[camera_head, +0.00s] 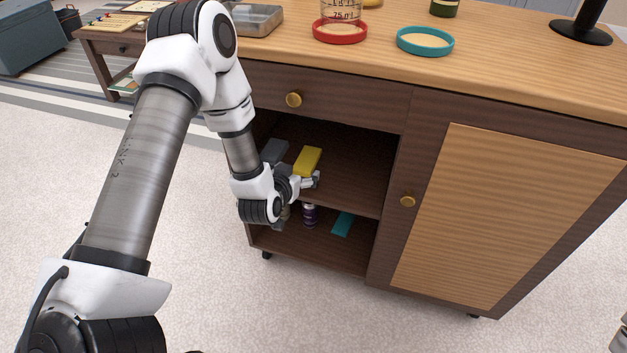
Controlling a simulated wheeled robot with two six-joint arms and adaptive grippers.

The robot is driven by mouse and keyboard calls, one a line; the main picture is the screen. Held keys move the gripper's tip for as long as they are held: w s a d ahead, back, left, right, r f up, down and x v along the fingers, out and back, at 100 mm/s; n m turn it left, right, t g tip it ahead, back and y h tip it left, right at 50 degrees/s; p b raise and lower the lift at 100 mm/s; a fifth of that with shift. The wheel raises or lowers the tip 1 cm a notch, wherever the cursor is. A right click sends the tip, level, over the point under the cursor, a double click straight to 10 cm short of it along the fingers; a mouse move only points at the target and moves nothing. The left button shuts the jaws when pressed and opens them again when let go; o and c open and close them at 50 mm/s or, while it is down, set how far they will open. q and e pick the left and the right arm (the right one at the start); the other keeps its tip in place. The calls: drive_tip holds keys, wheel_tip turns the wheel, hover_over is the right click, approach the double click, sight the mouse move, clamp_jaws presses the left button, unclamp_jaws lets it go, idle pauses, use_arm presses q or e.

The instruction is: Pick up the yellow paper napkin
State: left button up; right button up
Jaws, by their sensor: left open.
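The yellow paper napkin (309,160) shows as a small yellow block on the upper shelf inside the cabinet's open compartment. My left gripper (312,181) reaches into the compartment from the left. It is open, and its fingers are just in front of and below the napkin in the picture. I cannot tell whether they touch it. A sliver of what may be my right gripper (622,338) shows at the lower right edge; its jaws cannot be made out.
A grey object (274,151) lies left of the napkin. A dark purple can (310,214) and a teal item (343,224) are on the lower shelf. The countertop holds a red ring (340,36) and a teal ring (425,51). A closed door (510,210) is on the right.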

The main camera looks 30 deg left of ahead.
sight(307, 157)
use_arm(q)
drive_tip(key=shift+w+a+f+t+b, duration=0.15)
drive_tip(key=shift+w+a, duration=0.1)
drive_tip(key=shift+w, duration=0.35)
drive_tip(key=shift+w+a+r+t+b, duration=0.15)
drive_tip(key=shift+w+a, duration=0.1)
drive_tip(key=shift+w, duration=0.3)
drive_tip(key=b+x, duration=0.3)
drive_tip(key=x, duration=0.3)
drive_tip(key=shift+w+f, duration=0.1)
drive_tip(key=shift+w, duration=0.1)
use_arm(e)
wheel_tip(307, 157, down, 5)
drive_tip(key=shift+w+r, duration=0.15)
use_arm(q)
drive_tip(key=c, duration=0.8)
